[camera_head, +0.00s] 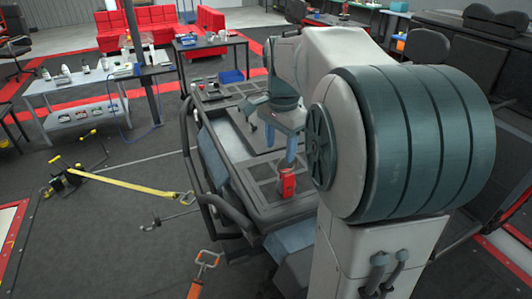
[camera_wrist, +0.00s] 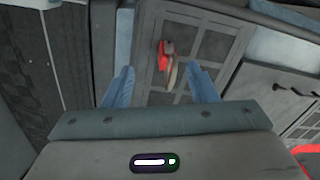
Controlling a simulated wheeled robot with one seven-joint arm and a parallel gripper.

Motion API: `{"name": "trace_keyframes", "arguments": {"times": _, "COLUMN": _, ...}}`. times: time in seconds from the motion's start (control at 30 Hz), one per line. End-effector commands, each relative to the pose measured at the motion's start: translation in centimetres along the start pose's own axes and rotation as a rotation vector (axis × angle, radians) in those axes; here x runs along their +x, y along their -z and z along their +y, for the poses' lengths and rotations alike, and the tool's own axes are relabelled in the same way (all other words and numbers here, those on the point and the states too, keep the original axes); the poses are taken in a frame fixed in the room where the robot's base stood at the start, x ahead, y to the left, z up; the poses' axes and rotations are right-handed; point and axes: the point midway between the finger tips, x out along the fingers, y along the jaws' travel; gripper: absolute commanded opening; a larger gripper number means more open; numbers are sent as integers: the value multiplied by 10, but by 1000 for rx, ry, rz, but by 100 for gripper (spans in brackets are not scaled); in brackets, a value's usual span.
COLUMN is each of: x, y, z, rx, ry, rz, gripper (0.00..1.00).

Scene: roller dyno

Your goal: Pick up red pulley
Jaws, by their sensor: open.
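The red pulley (camera_head: 287,183) stands on the near end of the grey cart top (camera_head: 262,212) in the head view. In the wrist view the pulley (camera_wrist: 163,58) shows red with a grey-brown curved part, on a dark panelled surface. My gripper (camera_head: 281,150) is open, with its blue fingers pointing down above the pulley. In the wrist view the gripper's fingers (camera_wrist: 160,70) stand to either side of the pulley in the picture, with nothing held. I cannot tell the exact height gap. My arm hides part of the cart's right side.
The cart has a dark side rail (camera_head: 212,203). A small red item (camera_head: 198,86) sits at its far end. A grey table (camera_head: 85,82) with bottles stands to the left. A yellow strap (camera_head: 130,185) lies on the floor. Dark seats stand at the right.

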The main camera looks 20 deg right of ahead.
Motion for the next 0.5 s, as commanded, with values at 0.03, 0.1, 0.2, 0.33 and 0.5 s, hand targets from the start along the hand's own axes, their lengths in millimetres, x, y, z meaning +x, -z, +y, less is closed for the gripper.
{"name": "trace_keyframes", "arguments": {"times": 0.03, "x": -12, "y": 12, "z": -7, "rx": 73, "ry": -12, "rz": -5, "gripper": 53}}
{"name": "trace_keyframes", "arguments": {"times": 0.1, "x": -19, "y": 24, "z": -13, "rx": 164, "ry": -26, "rz": -10, "gripper": 53}}
{"name": "trace_keyframes", "arguments": {"times": 0.2, "x": -24, "y": 34, "z": -18, "rx": 245, "ry": -38, "rz": -15, "gripper": 53}}
{"name": "trace_keyframes", "arguments": {"times": 0.33, "x": -19, "y": 38, "z": -20, "rx": 288, "ry": -46, "rz": -17, "gripper": 53}}
{"name": "trace_keyframes", "arguments": {"times": 0.5, "x": 13, "y": 37, "z": -18, "rx": 290, "ry": -49, "rz": -18, "gripper": 53}}
